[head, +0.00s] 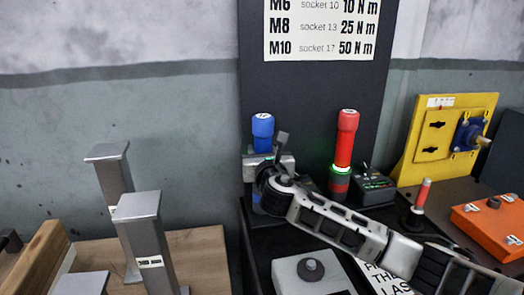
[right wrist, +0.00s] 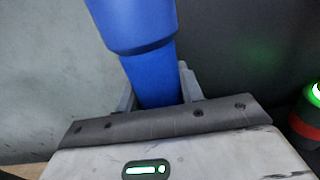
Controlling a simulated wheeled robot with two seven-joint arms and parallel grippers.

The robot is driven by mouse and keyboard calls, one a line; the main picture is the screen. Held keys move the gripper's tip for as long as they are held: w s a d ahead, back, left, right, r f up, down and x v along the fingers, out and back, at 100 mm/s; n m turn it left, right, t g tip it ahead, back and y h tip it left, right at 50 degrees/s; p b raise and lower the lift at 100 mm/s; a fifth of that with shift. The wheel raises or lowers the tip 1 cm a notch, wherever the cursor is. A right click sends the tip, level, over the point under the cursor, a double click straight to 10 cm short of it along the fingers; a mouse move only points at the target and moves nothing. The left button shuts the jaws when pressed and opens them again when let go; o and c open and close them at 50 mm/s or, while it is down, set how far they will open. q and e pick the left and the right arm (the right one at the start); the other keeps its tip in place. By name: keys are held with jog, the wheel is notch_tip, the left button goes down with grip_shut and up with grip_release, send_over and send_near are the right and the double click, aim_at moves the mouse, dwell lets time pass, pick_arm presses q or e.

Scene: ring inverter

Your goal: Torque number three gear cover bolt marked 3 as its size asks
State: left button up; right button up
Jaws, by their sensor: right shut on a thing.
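A blue tool (head: 263,128) stands upright against the dark back panel, with a small label on its cap that I cannot read. My right gripper (head: 264,154) is shut around its lower shaft. In the right wrist view the blue shaft (right wrist: 150,78) stands between the two fingers (right wrist: 158,90). A red tool (head: 346,140) with a lit green ring stands to its right, apart from my gripper. A sign (head: 321,30) lists M6 socket 10 10 N m, M8 socket 13 25 N m and M10 socket 17 50 N m. I cannot make out a bolt marked 3. My left gripper is out of view.
A dark box (head: 373,186) sits beside the red tool. A yellow fixture (head: 432,140) with a blue part and an orange box (head: 490,226) stand at the right. A grey block with a black knob (head: 312,269) is in front. Metal posts (head: 143,235) rise at the left.

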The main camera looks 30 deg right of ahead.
dwell(0.7)
jog(key=o, duration=1.2)
jog(key=shift+f, duration=0.35)
jog(key=v, duration=1.6)
jog(key=shift+r+b, duration=0.3)
